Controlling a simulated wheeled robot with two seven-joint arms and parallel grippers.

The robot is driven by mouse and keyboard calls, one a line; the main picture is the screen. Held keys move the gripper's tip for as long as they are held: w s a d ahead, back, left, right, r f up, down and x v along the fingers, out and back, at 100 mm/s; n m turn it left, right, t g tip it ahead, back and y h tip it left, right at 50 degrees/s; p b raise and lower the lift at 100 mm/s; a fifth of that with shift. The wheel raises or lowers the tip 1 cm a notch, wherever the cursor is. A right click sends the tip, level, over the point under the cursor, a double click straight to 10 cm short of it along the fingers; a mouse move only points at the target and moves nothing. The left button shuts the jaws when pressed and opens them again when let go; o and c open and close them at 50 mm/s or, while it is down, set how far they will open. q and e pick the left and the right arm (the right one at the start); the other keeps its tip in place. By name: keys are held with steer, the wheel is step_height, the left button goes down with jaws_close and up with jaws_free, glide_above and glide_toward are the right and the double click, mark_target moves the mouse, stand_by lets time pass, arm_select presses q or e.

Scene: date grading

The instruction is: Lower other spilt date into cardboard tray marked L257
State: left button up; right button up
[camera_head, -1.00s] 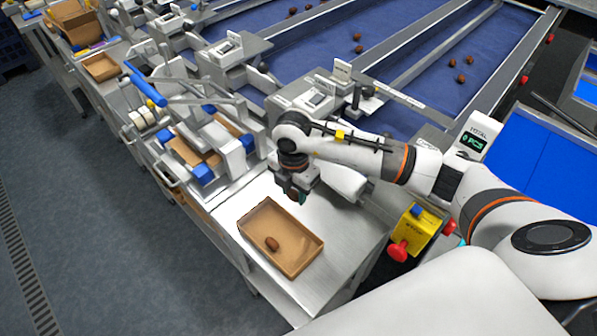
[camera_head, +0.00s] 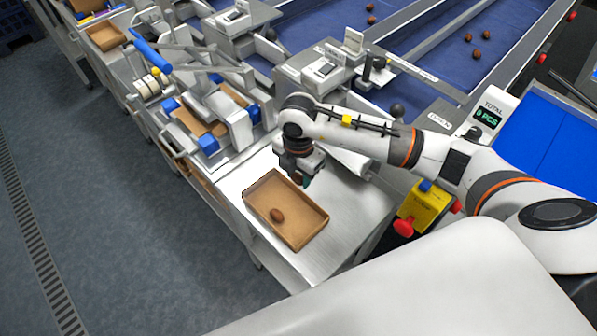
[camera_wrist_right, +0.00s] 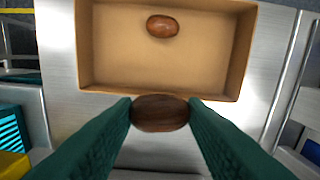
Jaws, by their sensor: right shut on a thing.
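The cardboard tray (camera_head: 312,233) lies on the steel bench top, open at the top, with one brown date (camera_head: 277,215) in it. The same tray (camera_wrist_right: 205,78) and the date in it (camera_wrist_right: 162,26) show in the right wrist view. My right gripper (camera_head: 302,180) is over the bench at the tray's far edge. In the right wrist view its green fingers (camera_wrist_right: 160,113) are shut on another brown date (camera_wrist_right: 158,114), just outside the tray's near wall in that picture. I cannot read a mark on the tray. My left gripper is not seen.
The steel bench (camera_head: 345,240) is bare around the tray. A yellow box with a red button (camera_head: 418,207) stands at the bench's right. A clamp device with blue pads (camera_head: 205,125) stands to the left. Several dates lie on the blue belts (camera_head: 440,60) behind.

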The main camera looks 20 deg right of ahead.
mark_target(299, 175)
steer(key=shift+f, duration=0.1)
steer(key=shift+f+b, duration=1.35)
steer(key=shift+f, duration=0.25)
steer(key=shift+f+b, duration=0.6)
steer(key=shift+f, duration=0.15)
steer(key=o, duration=0.7)
steer(key=shift+r, duration=0.1)
step_height(299, 175, up, 12)
steer(key=shift+f+b, duration=0.1)
steer(key=shift+b, duration=0.85)
